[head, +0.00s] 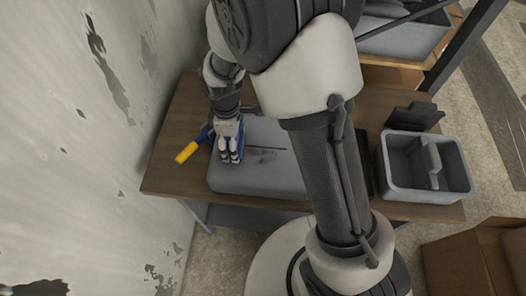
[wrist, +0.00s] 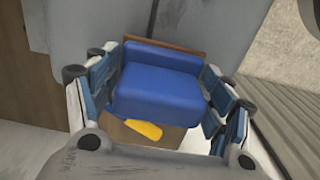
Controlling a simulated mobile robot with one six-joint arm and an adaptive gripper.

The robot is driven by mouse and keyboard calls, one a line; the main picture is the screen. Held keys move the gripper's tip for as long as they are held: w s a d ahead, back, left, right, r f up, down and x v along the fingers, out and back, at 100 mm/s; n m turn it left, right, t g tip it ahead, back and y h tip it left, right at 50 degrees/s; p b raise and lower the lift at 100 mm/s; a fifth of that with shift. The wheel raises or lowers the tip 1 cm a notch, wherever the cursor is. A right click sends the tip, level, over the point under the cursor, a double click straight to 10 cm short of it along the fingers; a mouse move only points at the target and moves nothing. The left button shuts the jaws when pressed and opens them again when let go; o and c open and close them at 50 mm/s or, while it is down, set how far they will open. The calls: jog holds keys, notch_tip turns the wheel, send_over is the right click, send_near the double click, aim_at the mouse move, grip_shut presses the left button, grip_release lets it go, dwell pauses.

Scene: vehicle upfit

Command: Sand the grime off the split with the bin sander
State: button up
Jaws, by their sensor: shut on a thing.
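My gripper (head: 231,152) is shut on a blue sanding block, the sander (wrist: 160,85), with a brown strip along its edge. In the head view the gripper hides most of it. The gripper is down at the left part of a grey pad (head: 235,184) on the bench. A thin dark line, the split (head: 272,149), runs across the pad right of the gripper. A dark smudge of grime (head: 262,157) lies by it. I cannot tell whether the sander touches the pad.
A yellow-handled tool (head: 187,152) lies left of the pad, and its yellow also shows in the wrist view (wrist: 146,130). A grey bin (head: 395,180) stands at the bench's right, with a dark object (head: 415,115) behind it. A peeling wall (head: 70,130) is close on the left. Cardboard boxes (head: 465,262) are at lower right.

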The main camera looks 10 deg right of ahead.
aim_at(272, 154)
jog(key=shift+f, duration=0.55)
jog(key=shift+f, duration=0.25)
jog(key=shift+s+d+r, duration=0.1)
jog(key=shift+s+d, duration=0.2)
jog(key=shift+d, duration=0.6)
jog(key=shift+s+d+f, duration=0.1)
jog(key=shift+s+d, duration=0.2)
jog(key=shift+d, duration=0.6)
jog(key=shift+s+d+r, duration=0.1)
jog(key=shift+s+d, duration=0.2)
jog(key=shift+d, duration=0.6)
jog(key=shift+s+d, duration=0.3)
jog(key=shift+d, duration=0.6)
jog(key=shift+s+d, duration=0.25)
jog(key=shift+d, duration=0.6)
jog(key=shift+s+d, duration=0.3)
jog(key=shift+d, duration=0.6)
jog(key=shift+d, duration=0.1)
